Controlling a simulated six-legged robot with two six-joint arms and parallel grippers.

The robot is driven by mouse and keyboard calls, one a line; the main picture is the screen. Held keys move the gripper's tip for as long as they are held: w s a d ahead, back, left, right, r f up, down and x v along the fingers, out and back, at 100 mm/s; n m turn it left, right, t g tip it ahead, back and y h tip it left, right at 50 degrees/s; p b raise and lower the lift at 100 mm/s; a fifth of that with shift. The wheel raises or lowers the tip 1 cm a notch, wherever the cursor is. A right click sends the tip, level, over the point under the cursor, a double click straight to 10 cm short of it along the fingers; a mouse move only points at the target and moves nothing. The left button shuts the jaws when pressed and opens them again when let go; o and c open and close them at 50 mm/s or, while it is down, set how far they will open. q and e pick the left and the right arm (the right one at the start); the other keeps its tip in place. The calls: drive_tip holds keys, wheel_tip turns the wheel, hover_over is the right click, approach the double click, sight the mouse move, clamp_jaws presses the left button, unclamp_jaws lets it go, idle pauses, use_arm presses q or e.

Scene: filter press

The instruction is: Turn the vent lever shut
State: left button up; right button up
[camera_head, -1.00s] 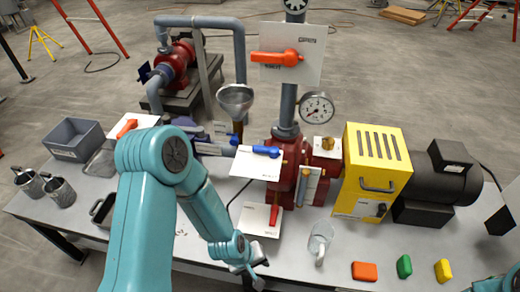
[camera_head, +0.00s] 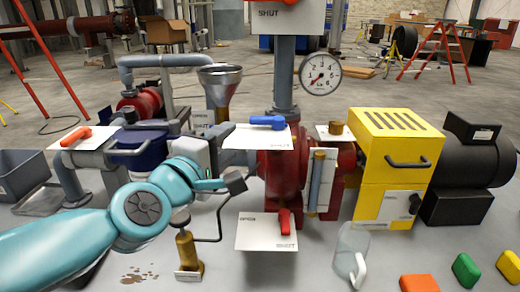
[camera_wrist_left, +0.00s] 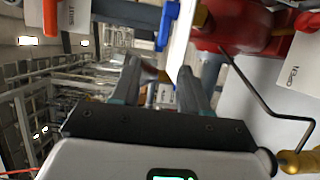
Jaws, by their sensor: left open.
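Several coloured levers on white plates show in the head view; I cannot tell from their plates which is the vent lever. A blue lever (camera_head: 267,122) lies across its plate at the centre. A red lever (camera_head: 284,221) points up and down on the lower plate (camera_head: 262,240), marked OPEN and SHUT. An orange lever (camera_head: 84,135) is on the left, and another (camera_head: 282,2) is cut off at the top. My left gripper (camera_head: 235,181) is below and left of the blue lever. In the wrist view its fingers (camera_wrist_left: 160,82) are apart, with nothing clearly held. My right gripper is out of view.
A brass-coloured cylinder (camera_head: 187,250) with a bent rod stands below my left gripper. A pressure gauge (camera_head: 320,73), funnel (camera_head: 220,85), yellow box (camera_head: 400,150) and black motor (camera_head: 465,170) crowd the bench. A glass jug (camera_head: 351,250) stands at the front.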

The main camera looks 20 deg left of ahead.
sight(258, 123)
use_arm(q)
drive_tip(key=w+d, duration=0.2)
drive_tip(key=w, duration=1.4)
drive_tip(key=shift+d+f, duration=0.25)
drive_tip(key=shift+f, duration=0.15)
clamp_jaws()
